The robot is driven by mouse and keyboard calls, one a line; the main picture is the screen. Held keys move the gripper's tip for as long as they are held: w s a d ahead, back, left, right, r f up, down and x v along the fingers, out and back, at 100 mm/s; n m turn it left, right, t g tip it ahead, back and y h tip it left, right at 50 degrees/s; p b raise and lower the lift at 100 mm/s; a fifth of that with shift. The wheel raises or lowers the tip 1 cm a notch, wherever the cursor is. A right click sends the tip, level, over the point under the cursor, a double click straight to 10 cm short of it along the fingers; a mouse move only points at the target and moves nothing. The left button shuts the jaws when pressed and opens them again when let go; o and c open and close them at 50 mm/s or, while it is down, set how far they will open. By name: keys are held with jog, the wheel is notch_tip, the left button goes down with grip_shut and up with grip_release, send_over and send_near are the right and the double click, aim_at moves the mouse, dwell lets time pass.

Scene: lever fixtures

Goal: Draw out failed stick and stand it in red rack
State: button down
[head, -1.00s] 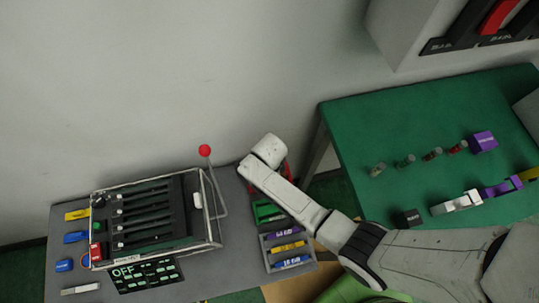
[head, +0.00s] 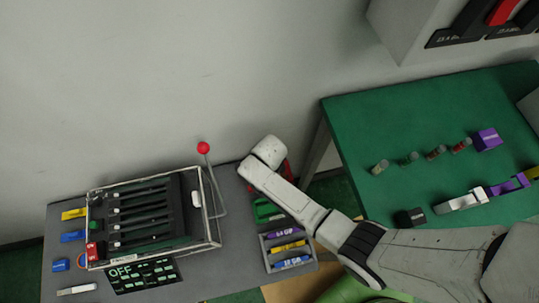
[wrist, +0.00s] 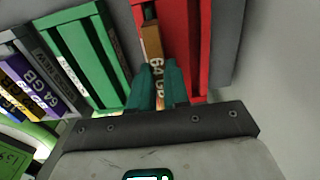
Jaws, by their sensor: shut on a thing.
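In the wrist view, my gripper (wrist: 158,88) has its teal fingers shut on an orange-brown stick (wrist: 152,45) marked 64 GB. The stick is inside the outline of the red rack (wrist: 192,45), lengthwise along its opening; I cannot tell whether it is fully seated. In the head view, my arm hides most of the red rack (head: 284,176), and the fingers and stick are hidden. The slotted machine (head: 216,226) with dark bars stands on the grey table at the left, beside a display reading OFF (head: 145,273).
A lever with a red ball (head: 204,148) rises at the machine's right. A green rack (wrist: 85,45) adjoins the red one; grey bays with labelled sticks (head: 287,247) lie nearer. Small blue and yellow pieces lie left of the machine. A green table (head: 400,130) with several small items stands right.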

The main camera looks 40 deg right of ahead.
jog(key=shift+f+b, duration=0.35)
jog(key=shift+f, duration=0.2)
jog(key=c, duration=1)
grip_release()
jog(key=shift+r, duration=0.1)
notch_tip(320, 180, up, 11)
jog(key=shift+f+p, duration=0.15)
jog(key=shift+p, duration=0.55)
